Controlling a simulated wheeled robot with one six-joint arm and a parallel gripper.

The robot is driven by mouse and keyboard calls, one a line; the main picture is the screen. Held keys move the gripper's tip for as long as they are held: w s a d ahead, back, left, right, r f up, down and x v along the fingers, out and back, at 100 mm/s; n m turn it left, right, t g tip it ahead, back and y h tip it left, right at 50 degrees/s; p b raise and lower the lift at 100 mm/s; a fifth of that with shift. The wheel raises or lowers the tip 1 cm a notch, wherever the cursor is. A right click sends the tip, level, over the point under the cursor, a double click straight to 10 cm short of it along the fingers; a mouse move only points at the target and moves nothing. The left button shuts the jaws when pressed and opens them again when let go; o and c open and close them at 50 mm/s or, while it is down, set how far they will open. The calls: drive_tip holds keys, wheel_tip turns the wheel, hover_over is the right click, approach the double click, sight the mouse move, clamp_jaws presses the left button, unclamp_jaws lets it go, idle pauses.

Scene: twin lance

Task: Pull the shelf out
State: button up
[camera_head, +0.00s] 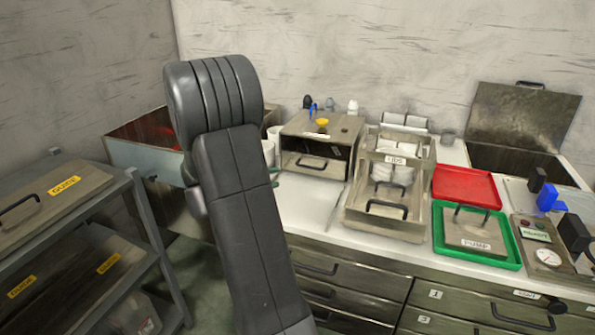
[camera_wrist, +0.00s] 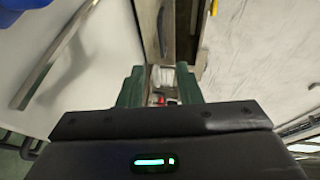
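A grey metal rack (camera_head: 150,235) stands at the left. I cannot tell which part is the task's shelf. A narrow brown metal panel with a dark bar (camera_wrist: 163,32) lies beyond the fingertips. Small white and red things show in the gap, too small to identify.
On the counter stand a metal box with a front handle (camera_head: 316,165), a tray unit with white cups (camera_head: 350,205), red (camera_head: 465,185) and green (camera_head: 440,240) trays, and a gauge panel (camera_head: 545,260). Drawers (camera_head: 350,300) lie below. An open metal bin (camera_head: 130,155) stands behind my arm.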

sight(305, 167)
drive_tip(key=x, duration=1.3)
drive_tip(key=shift+d+r, duration=0.1)
drive_tip(key=shift+d, duration=0.1)
clamp_jaws()
